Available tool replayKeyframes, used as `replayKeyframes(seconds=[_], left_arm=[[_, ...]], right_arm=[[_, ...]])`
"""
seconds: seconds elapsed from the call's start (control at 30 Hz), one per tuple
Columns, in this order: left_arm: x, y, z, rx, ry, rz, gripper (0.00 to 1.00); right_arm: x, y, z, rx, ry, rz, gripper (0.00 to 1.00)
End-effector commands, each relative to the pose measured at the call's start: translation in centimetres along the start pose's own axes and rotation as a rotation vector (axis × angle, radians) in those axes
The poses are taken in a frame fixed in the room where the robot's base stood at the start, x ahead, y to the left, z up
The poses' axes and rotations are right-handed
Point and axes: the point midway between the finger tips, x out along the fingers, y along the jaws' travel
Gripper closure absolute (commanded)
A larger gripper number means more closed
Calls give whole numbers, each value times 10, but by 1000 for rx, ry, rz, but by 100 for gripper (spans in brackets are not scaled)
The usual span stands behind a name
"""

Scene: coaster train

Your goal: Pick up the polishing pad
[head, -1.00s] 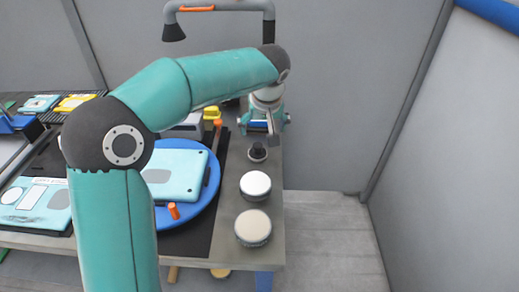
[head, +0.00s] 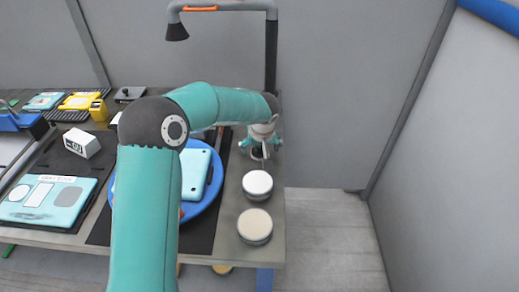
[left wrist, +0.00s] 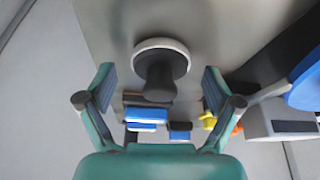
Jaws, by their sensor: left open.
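The polishing pad (left wrist: 160,75) appears to be the round disc with a pale rim and a dark upright knob in the left wrist view. It sits on the grey bench top, between and a little beyond my two finger tips. In the head view it is mostly hidden under my left gripper (head: 260,148). That gripper is open, reaching down over the right part of the bench, with one finger on each side of the knob and a gap on both sides. My right gripper is in neither view.
Two round white-topped tins, a far one (head: 257,184) and a near one (head: 255,226), stand along the bench's right side. A blue round plate (head: 212,200) holds a pale teal case (head: 196,172). A lamp (head: 176,32) hangs behind. Open floor lies to the right.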

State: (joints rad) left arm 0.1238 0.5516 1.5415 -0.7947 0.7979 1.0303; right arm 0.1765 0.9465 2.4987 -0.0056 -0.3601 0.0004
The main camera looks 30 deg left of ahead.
Motion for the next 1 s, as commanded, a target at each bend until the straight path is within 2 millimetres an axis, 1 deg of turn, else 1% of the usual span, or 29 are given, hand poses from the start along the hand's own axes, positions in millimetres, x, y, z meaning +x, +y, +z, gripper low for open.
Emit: replayKeyframes(seconds=[0.23, 0.27, 0.4, 0.67, 1.0], left_arm=[[3, 0, 0, -1, 1, 1, 9], [3, 0, 0, -1, 1, 1, 12], [2, 0, 0, -1, 1, 1, 36], [2, 0, 0, -1, 1, 1, 79], [-1, 0, -2, -1, 3, 1, 79]], right_arm=[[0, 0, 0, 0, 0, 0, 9], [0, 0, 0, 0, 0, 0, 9], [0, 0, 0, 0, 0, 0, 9], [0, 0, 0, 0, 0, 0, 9], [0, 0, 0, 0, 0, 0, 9]])
